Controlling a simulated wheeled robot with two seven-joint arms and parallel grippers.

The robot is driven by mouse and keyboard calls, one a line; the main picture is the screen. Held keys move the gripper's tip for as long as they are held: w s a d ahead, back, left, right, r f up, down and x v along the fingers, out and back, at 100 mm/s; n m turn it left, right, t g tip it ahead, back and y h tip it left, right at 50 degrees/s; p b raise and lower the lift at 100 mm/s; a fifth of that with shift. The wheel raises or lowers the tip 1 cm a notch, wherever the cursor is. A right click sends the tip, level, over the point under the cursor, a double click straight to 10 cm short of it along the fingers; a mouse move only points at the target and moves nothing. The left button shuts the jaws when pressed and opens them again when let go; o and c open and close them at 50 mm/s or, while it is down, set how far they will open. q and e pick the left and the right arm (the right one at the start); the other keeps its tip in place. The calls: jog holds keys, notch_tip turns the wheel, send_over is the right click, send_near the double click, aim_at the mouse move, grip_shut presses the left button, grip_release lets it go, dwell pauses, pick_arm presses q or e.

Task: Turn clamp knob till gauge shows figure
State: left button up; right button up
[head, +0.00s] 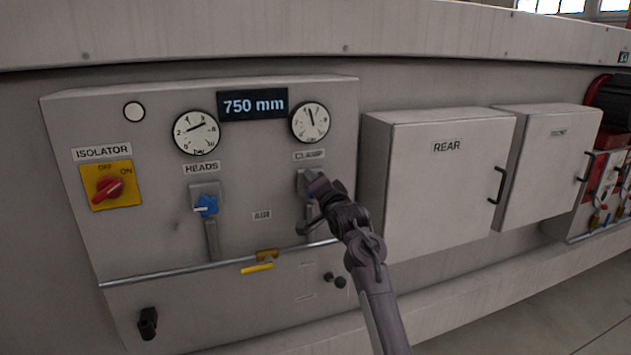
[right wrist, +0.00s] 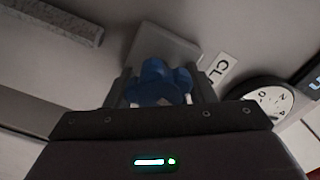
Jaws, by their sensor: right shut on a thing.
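The clamp gauge (head: 310,122) is a round white dial at the upper right of the panel, its needle pointing nearly straight up. Part of it shows in the right wrist view (right wrist: 262,100). The clamp knob (right wrist: 160,84) is blue and lobed, and sits between the fingers of my right gripper (right wrist: 162,92), which is shut on it. In the head view my right gripper (head: 317,187) reaches the panel below the CLAMP label (head: 309,155) and mostly hides the knob. My left gripper is not in view.
The heads knob (head: 206,205) is blue, under its own gauge (head: 195,132). A display (head: 252,105) reads 750 mm. A red isolator switch (head: 109,188) is at left. A rail (head: 200,268) crosses below the knobs. The REAR cabinet (head: 437,180) juts out to the right of my arm.

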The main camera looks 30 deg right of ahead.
jog(key=shift+f+m+p, duration=0.15)
jog(key=shift+m+p, duration=0.2)
jog(key=shift+m, duration=1.15)
jog(key=o, duration=1)
